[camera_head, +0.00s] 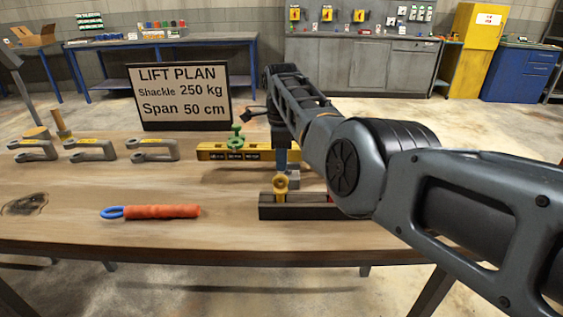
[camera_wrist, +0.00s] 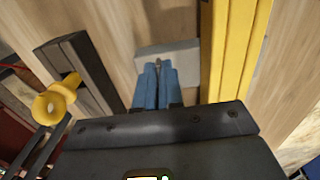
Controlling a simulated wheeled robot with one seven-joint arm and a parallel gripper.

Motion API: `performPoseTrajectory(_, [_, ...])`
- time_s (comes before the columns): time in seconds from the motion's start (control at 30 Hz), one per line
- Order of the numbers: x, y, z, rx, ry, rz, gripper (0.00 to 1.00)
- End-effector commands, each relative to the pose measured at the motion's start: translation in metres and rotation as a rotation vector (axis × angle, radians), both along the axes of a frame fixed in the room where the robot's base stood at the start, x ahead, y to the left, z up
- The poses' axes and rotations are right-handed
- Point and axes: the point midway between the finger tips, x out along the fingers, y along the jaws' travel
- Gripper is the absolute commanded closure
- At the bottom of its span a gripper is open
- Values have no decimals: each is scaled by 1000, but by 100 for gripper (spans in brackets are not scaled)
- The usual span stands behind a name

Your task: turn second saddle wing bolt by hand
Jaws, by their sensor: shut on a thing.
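My gripper (camera_head: 281,168) points down in front of the yellow beam (camera_head: 222,152). In the wrist view its blue fingers (camera_wrist: 158,66) are closed together on a small grey part, which I take to be the second saddle's wing bolt. The fingers hide most of it. A grey block (camera_wrist: 185,52) shows just beyond the fingertips, beside the beam (camera_wrist: 236,50); it also shows in the head view (camera_head: 293,172). A green saddle with a green wing bolt (camera_head: 236,141) sits on the beam, left of my gripper.
A dark rack (camera_head: 285,212) with a yellow eye (camera_head: 280,184) stands close in front of my gripper. An orange sling with a blue loop (camera_head: 162,211) and several grey shackles (camera_head: 95,150) lie to the left. The lift plan sign (camera_head: 180,95) stands behind.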

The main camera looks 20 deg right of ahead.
Motion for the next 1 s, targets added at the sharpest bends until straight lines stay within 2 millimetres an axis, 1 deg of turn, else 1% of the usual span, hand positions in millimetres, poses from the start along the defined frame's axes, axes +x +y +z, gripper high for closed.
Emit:
performPoseTrajectory(0.03, [3,0,6,0,-10,-7,100])
performPoseTrajectory(0.47, [4,-1,7,0,-13,-17,100])
performPoseTrajectory(0.5, [4,-1,7,0,-13,-16,91])
performPoseTrajectory(0.73, [2,0,4,1,-8,-15,69])
performPoseTrajectory(0.77, [2,0,4,0,-6,-15,67])
performPoseTrajectory(1.0, [1,0,3,1,-4,-14,67])
